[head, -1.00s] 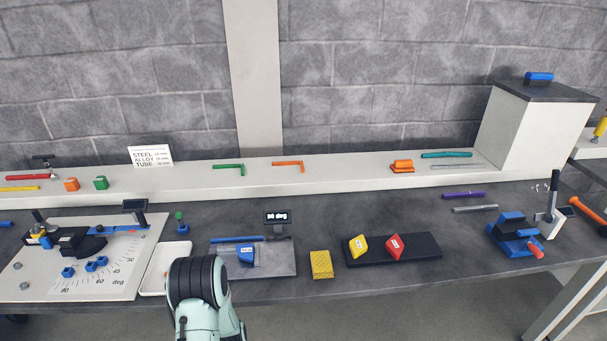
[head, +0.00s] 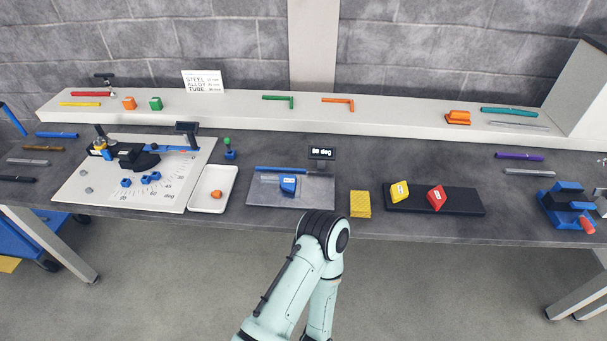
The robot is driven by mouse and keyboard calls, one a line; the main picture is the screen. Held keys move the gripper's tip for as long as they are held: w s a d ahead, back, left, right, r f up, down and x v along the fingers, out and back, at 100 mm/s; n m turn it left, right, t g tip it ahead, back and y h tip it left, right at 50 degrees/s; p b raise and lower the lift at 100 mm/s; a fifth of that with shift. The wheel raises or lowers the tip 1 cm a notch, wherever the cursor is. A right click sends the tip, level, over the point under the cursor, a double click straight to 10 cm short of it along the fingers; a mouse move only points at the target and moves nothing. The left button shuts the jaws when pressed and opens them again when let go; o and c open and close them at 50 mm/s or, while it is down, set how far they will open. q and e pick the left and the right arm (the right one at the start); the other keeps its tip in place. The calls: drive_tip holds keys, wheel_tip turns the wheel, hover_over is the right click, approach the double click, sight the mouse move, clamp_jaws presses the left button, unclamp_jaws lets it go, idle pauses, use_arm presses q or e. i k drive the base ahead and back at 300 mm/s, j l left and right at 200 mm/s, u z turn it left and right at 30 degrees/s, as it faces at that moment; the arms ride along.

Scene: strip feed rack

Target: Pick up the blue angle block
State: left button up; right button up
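The blue angle block (head: 288,187) has a white label and sits on a grey metal plate (head: 318,193) in the head view, just in front of a blue bar (head: 281,170). A small display (head: 321,153) reading "90 deg" stands at the plate's back edge. One of my arms rises from the bottom centre, and its dark rounded joint is just in front of the plate. No gripper fingers are visible on it. My other gripper does not show either.
A black tray (head: 467,211) holds a yellow block (head: 399,191) and a red block (head: 437,197). A yellow block (head: 360,204) stands between tray and plate. A white tray (head: 228,178) and a protractor board (head: 85,187) are to the left. A blue clamp (head: 567,208) is at right.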

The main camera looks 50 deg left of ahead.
sight(287, 183)
drive_tip(key=u, duration=2)
drive_tip(key=l+u, duration=0.15)
drive_tip(key=u, duration=0.3)
drive_tip(key=l+u, duration=0.1)
drive_tip(key=u, duration=0.4)
drive_tip(key=k, duration=0.05)
